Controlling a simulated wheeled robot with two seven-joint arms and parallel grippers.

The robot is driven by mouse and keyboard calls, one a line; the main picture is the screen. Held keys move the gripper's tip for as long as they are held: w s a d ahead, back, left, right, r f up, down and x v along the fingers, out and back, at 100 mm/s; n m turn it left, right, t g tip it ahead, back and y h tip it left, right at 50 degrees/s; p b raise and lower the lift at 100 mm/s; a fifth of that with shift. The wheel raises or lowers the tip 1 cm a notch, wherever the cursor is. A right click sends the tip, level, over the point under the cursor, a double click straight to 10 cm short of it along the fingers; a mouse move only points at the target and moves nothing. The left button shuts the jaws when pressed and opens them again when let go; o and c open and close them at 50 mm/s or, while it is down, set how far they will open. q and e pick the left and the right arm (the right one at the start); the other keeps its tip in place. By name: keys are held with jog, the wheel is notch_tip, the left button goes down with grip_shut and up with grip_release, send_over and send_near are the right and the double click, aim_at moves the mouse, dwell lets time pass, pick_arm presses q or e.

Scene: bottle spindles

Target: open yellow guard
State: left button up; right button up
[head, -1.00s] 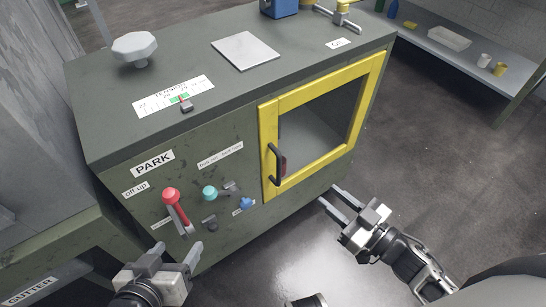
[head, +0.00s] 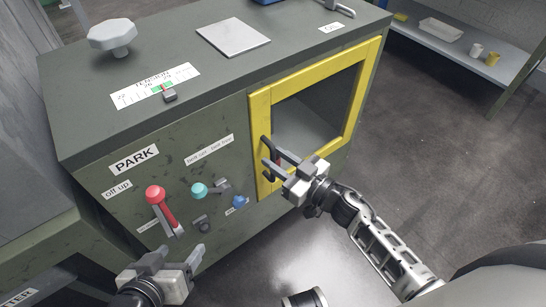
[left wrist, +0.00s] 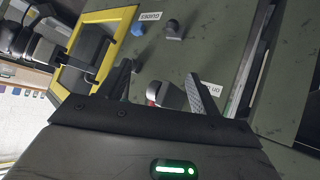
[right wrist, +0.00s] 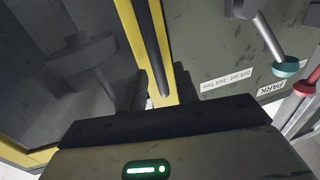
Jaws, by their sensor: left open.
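The yellow guard (head: 261,120) is a yellow frame around a window on the machine's front, and it looks closed. Its black upright handle (head: 267,150) is on the left bar; the handle also shows in the right wrist view (right wrist: 149,40). My right gripper (head: 271,158) is at the handle, its fingers apart on either side of the bar. I cannot tell whether they touch it. My left gripper (head: 182,252) is open and empty, low in front of the machine, below the red lever. The guard shows in the left wrist view too (left wrist: 110,15).
On the panel left of the guard are a red lever (head: 160,205), a teal knob (head: 199,190) and a blue knob (head: 239,201). A bench (head: 455,55) with small containers stands at the back right. The floor right of the machine is clear.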

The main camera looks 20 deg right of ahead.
jog(key=shift+x, duration=0.85)
grip_shut()
jog(key=shift+s, duration=0.1)
